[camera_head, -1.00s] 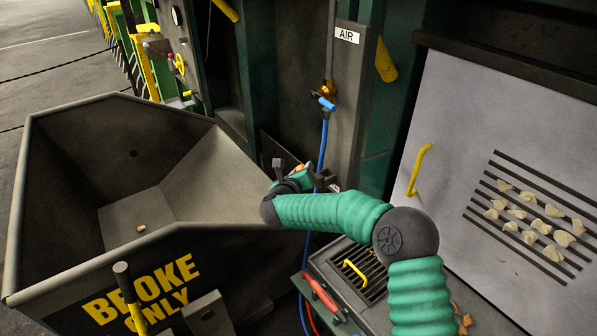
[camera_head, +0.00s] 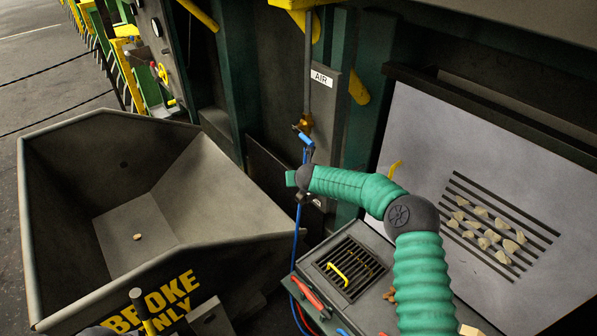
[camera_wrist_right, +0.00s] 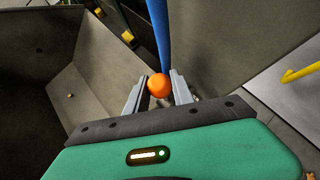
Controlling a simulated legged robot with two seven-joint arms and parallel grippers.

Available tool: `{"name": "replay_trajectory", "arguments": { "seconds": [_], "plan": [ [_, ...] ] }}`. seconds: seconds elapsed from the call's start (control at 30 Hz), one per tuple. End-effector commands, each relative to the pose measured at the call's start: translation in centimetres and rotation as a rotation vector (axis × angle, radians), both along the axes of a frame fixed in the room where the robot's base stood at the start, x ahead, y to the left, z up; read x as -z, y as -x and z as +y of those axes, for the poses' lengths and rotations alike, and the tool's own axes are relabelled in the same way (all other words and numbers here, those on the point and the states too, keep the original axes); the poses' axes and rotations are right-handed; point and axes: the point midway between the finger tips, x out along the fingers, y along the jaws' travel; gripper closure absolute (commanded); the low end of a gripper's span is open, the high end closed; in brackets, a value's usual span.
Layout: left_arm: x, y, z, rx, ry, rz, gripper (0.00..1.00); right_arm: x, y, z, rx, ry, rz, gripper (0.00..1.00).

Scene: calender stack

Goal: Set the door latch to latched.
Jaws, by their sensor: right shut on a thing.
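My right gripper (camera_wrist_right: 159,90) is shut on a round orange knob (camera_wrist_right: 159,86), which sits between its two grey fingers in the right wrist view. What the knob is fixed to is mostly hidden. In the head view my right wrist hides the fingers and the knob, in front of the dark machine face near the blue hose. A light grey door-like panel (camera_head: 420,120) with a slotted grille stands at right. Its yellow handle (camera_head: 395,168) is partly behind my arm. I cannot tell a latch or its setting for certain.
A large grey bin (camera_head: 135,195) marked BROKE ONLY fills the left. A blue hose (camera_head: 297,232) hangs from the AIR fitting (camera_head: 305,125), close to my wrist. A grated bench top (camera_head: 350,268) with a red-handled tool (camera_head: 308,292) lies below my right arm.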

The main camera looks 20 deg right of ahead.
Motion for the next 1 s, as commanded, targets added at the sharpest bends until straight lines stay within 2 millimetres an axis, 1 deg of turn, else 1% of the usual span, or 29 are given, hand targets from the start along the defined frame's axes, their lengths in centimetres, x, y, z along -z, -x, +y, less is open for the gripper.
{"name": "replay_trajectory", "arguments": {
  "seconds": [0.03,0.1,0.5,0.53,0.67,0.93,1.0],
  "plan": [
    [-0.52,0.01,0.00,0.000,0.000,0.000,1.00,-0.26,-0.06,-0.28,0.002,-0.006,0.002,1.00],
    [-0.65,0.01,0.00,0.000,0.000,0.000,1.00,-0.15,-0.09,-0.32,0.001,-0.011,0.003,1.00],
    [-0.60,0.01,0.00,0.000,0.000,0.000,1.00,0.05,-0.09,-0.35,0.001,-0.016,0.005,1.00],
    [-0.60,0.01,0.00,0.000,0.000,0.000,1.00,0.05,-0.09,-0.34,0.001,-0.016,0.006,0.67],
    [-0.61,0.01,0.00,0.000,0.000,0.000,1.00,0.05,-0.07,-0.31,0.001,-0.016,0.006,0.50],
    [-0.59,0.01,0.00,0.000,0.000,0.000,1.00,-0.01,0.01,-0.24,0.000,-0.017,0.006,0.50],
    [-0.24,0.00,0.00,0.000,0.000,0.000,1.00,0.01,0.11,-0.28,0.000,-0.017,0.005,0.50]
  ]
}}
